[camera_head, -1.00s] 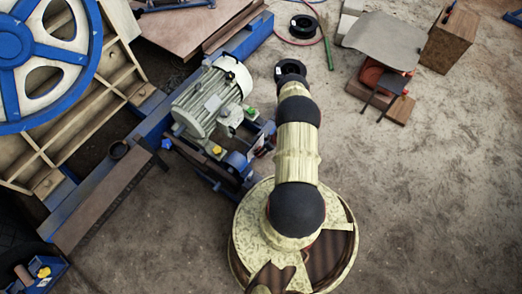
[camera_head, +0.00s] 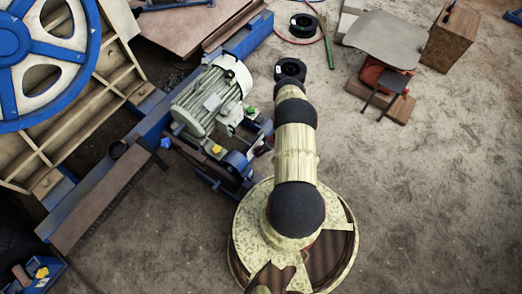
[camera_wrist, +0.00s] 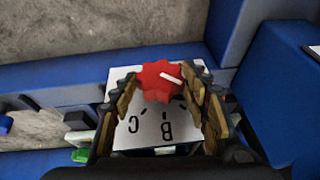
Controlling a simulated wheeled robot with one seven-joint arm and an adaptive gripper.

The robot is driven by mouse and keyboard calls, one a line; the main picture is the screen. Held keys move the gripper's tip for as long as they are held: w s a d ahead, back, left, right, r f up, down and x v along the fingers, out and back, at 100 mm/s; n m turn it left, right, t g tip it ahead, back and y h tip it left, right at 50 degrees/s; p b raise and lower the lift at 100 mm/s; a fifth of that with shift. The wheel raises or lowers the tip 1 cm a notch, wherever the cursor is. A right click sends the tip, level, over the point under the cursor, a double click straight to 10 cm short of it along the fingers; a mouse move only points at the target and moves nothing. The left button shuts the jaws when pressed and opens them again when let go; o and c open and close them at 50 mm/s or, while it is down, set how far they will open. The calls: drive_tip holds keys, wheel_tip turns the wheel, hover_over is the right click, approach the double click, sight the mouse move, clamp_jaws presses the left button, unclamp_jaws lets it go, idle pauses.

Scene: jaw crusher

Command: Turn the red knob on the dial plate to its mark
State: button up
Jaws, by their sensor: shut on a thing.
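The red knob (camera_wrist: 158,82) has a lobed edge and a white pointer line that points right and slightly down in the wrist view. It sits on the white dial plate (camera_wrist: 148,128), where the letters B and C and some tick marks show. The rest of the plate is hidden behind the knob and fingers. My gripper (camera_wrist: 164,84) has one finger on each side of the knob and is shut on it.
Blue metal beams (camera_wrist: 60,85) run beside the plate, and a blue block (camera_wrist: 285,75) stands close on the right. A green part (camera_wrist: 80,155) is at lower left.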

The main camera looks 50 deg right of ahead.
drive_tip(key=c, duration=0.5)
drive_tip(key=p, duration=0.2)
drive_tip(key=shift+a+r+h+p, duration=0.15)
drive_tip(key=shift+r+h+p, duration=0.05)
drive_tip(key=shift+h+p, duration=0.2)
drive_tip(key=shift+p, duration=0.45)
drive_tip(key=h+p, duration=0.1)
drive_tip(key=p, duration=0.1)
drive_tip(key=h+p, duration=0.1)
drive_tip(key=p, duration=0.1)
drive_tip(key=shift+a+n, duration=0.3)
drive_tip(key=shift+c, duration=0.2)
drive_tip(key=shift+a+f+n+t+h, duration=0.15)
drive_tip(key=shift+f+n+t+h, duration=0.05)
drive_tip(key=shift+h, duration=0.8)
drive_tip(key=shift+a+f+n+t+h, duration=0.15)
drive_tip(key=shift+f+n+t+h, duration=0.05)
drive_tip(key=shift+h, duration=0.8)
drive_tip(key=o, duration=1.2)
drive_tip(key=shift+c, duration=0.2)
